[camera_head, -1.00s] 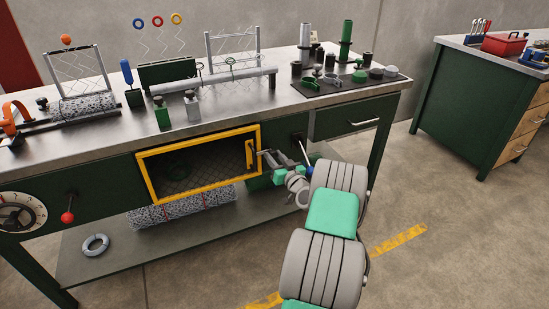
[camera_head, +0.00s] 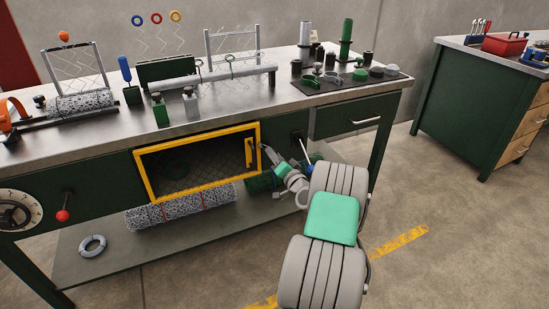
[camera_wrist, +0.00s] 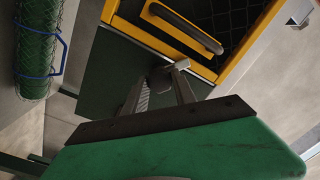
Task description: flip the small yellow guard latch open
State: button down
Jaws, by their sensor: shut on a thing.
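In the wrist view the yellow frame (camera_wrist: 165,38) and the bar handle (camera_wrist: 185,28) show at the top. My gripper (camera_head: 265,149) is at the right edge of the guard, beside the handle. In the wrist view its fingers (camera_wrist: 163,80) reach to a small part at the frame's edge and are shut on it. The latch is mostly hidden between the fingertips, and its colour is not clear.
A metal-topped bench (camera_head: 225,115) stands above the guard, holding tools and mesh frames. A drawer (camera_head: 352,117) and a blue-tipped lever (camera_head: 305,147) are right of my gripper. A green mesh roll (camera_wrist: 38,45) lies on the lower shelf.

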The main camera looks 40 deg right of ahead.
jog(key=shift+m+h+p, duration=0.4)
jog(key=shift+m+p, duration=0.35)
jog(key=shift+m, duration=4.55)
jog(key=c, duration=1)
grip_release()
jog(key=v, duration=0.8)
jog(key=shift+w, duration=0.1)
